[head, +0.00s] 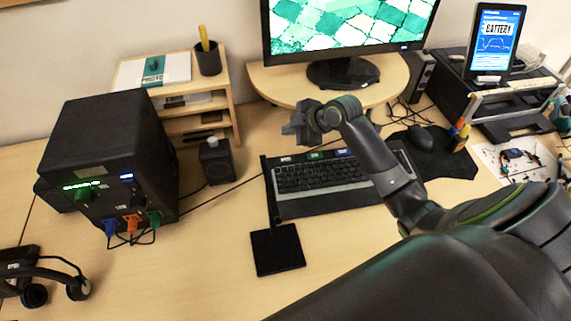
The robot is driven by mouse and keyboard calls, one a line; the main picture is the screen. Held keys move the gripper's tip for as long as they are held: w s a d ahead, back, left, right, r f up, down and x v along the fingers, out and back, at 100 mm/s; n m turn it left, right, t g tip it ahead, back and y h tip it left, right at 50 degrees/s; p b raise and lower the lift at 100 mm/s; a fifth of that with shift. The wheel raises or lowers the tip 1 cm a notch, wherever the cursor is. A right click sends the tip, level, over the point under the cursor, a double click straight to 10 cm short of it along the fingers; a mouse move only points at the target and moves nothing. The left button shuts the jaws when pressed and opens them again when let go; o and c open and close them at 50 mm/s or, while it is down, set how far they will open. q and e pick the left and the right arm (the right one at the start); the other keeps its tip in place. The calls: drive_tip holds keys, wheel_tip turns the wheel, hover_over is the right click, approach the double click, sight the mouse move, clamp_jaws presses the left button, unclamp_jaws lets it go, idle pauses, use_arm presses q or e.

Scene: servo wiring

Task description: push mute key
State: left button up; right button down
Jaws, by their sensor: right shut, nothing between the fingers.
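A dark keyboard (318,178) lies on the desk below the monitor. A row of small coloured keys runs along its back edge: a whitish one (286,159), a green one (315,155) and a blue one (343,152). Their labels are too small to read, so I cannot tell which is the mute key. My right gripper (297,131) is shut and empty, above and behind the back left part of the keyboard, and appears apart from the keys. My right arm covers the keyboard's right part. My left gripper is not in view.
A black power supply box (110,150) with coloured plugs stands at left. The monitor (345,35) stands on a wooden riser behind. A mouse (420,138) lies at right.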

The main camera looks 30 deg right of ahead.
drive_tip(key=shift+f, duration=0.3)
drive_tip(key=b, duration=0.7)
hover_over(290, 161)
wheel_tip(290, 161, down, 7)
drive_tip(key=shift+a+f, duration=0.1)
drive_tip(key=shift+f+b, duration=0.35)
drive_tip(key=shift+f, duration=0.35)
idle(1.3)
drive_tip(key=shift+f, duration=0.4)
drive_tip(key=shift+f+b, duration=0.35)
idle(0.5)
drive_tip(key=shift+r, duration=0.1)
drive_tip(key=shift+r+p, duration=0.7)
drive_tip(key=shift+p, duration=0.1)
drive_tip(key=shift+r, duration=0.1)
